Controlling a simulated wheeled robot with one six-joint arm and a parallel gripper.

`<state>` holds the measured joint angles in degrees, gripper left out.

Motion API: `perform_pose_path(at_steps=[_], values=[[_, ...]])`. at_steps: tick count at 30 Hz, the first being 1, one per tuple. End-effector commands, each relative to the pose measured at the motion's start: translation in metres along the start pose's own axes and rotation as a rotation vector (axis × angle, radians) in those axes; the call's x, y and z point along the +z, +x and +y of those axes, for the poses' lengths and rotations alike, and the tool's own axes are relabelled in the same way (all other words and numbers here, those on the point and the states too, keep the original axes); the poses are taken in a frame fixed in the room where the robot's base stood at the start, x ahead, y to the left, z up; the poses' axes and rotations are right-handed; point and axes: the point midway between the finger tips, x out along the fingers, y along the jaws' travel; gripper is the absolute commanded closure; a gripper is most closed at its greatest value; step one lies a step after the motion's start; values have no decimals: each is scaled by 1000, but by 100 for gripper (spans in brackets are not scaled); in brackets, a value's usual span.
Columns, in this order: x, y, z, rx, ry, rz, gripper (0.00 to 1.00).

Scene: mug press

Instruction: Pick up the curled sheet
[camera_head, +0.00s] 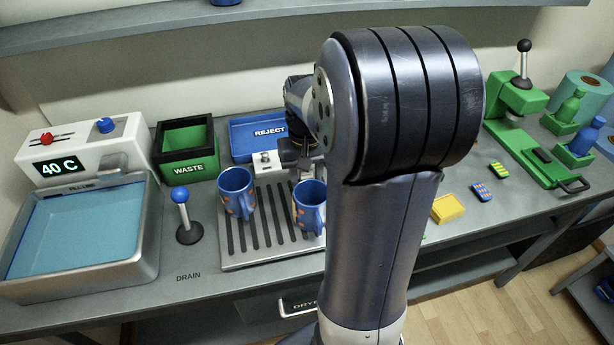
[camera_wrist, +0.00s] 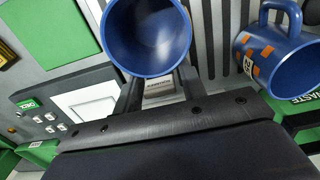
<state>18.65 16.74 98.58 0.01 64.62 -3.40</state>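My gripper's two dark fingers (camera_wrist: 160,90) stand apart in the wrist view, close to the rim of a blue mug (camera_wrist: 148,35). Between them, lower down, is a small pale piece with dark print (camera_wrist: 158,89); I cannot tell whether it is the curled sheet. I see no other thing that is clearly a curled sheet. In the head view the gripper is mostly hidden behind my arm, above the back of the ribbed drain rack (camera_head: 236,262). Two blue mugs with orange patches stand on the rack, one at left (camera_head: 235,190) and one at right (camera_head: 308,205).
The blue REJECT tray (camera_head: 246,127) and green WASTE bin (camera_head: 187,168) stand behind the rack. A water basin (camera_head: 155,235) and a blue-knobbed lever (camera_head: 182,210) are at left. A green press (camera_head: 515,97) is at right. A grey panel with a white square (camera_wrist: 90,105) shows in the wrist view.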

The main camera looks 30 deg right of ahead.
Motion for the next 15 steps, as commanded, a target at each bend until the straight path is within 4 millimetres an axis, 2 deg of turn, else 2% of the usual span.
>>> perform_pose_path(at_steps=[2, 10, 15], values=[[0, 0, 0, 0, 0, -1, 73], [0, 0, 0, 0, 0, -2, 95], [0, 0, 0, 0, 0, -2, 95]])
